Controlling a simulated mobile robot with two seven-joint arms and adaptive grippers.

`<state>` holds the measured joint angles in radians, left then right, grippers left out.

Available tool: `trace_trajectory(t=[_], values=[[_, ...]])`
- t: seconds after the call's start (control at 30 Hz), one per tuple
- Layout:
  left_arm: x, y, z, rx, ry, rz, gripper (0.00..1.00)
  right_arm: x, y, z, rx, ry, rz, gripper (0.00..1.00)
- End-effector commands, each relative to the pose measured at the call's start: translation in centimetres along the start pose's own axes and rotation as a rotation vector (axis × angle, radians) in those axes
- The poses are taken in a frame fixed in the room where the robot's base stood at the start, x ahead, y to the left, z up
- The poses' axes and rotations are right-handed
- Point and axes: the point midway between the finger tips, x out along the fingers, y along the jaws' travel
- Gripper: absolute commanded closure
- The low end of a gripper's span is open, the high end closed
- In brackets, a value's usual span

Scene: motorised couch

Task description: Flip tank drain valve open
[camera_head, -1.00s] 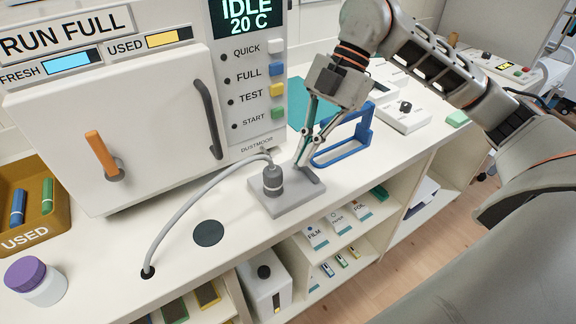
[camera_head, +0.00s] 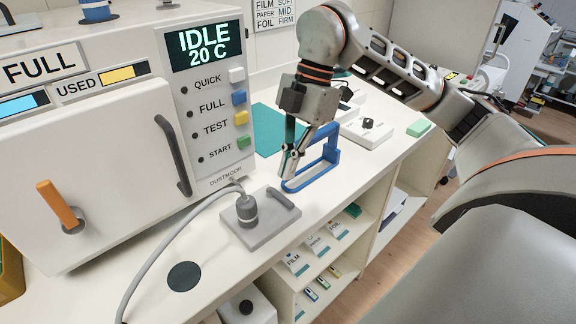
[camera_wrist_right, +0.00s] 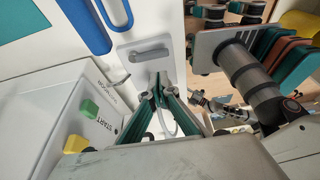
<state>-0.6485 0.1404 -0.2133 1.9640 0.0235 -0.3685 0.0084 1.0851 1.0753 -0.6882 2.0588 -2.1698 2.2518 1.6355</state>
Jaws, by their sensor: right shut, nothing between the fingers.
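A grey plate (camera_head: 258,234) lies on the counter in front of the white machine. It bears a dark grey round fitting (camera_head: 246,210) with a grey hose, and a short grey lever (camera_head: 284,200) at its right. The lever lies low, across the plate's edge; it also shows in the right wrist view (camera_wrist_right: 148,54). An orange lever (camera_head: 58,206) stands tilted on the machine's front. I cannot tell by a label which is the drain valve. My right gripper (camera_head: 289,177) is shut and empty, just above and behind the grey lever, apparently apart from it. My left gripper is out of view.
A blue frame-shaped handle (camera_head: 314,182) stands close to the right of my right gripper. The machine (camera_head: 90,150) with its dark door handle (camera_head: 174,156) rises on the left. Shelves (camera_head: 350,236) lie below the counter edge. The counter's front left, around a dark disc (camera_head: 184,276), is mostly clear.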

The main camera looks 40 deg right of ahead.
Motion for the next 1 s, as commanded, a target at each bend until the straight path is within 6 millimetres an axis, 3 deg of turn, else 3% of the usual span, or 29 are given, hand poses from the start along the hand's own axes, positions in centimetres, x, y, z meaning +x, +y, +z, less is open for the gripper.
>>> trace_trajectory(t=[0.2,0.4,1.0], values=[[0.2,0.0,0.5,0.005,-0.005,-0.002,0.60,4.2,-0.1,0.0,-0.001,0.002,-0.006,1.00],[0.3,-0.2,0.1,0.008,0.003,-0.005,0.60,6.5,-0.1,0.0,0.000,0.001,-0.004,1.00],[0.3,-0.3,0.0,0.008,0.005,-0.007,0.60,7.1,-0.1,-0.1,-0.004,0.001,-0.002,1.00]])
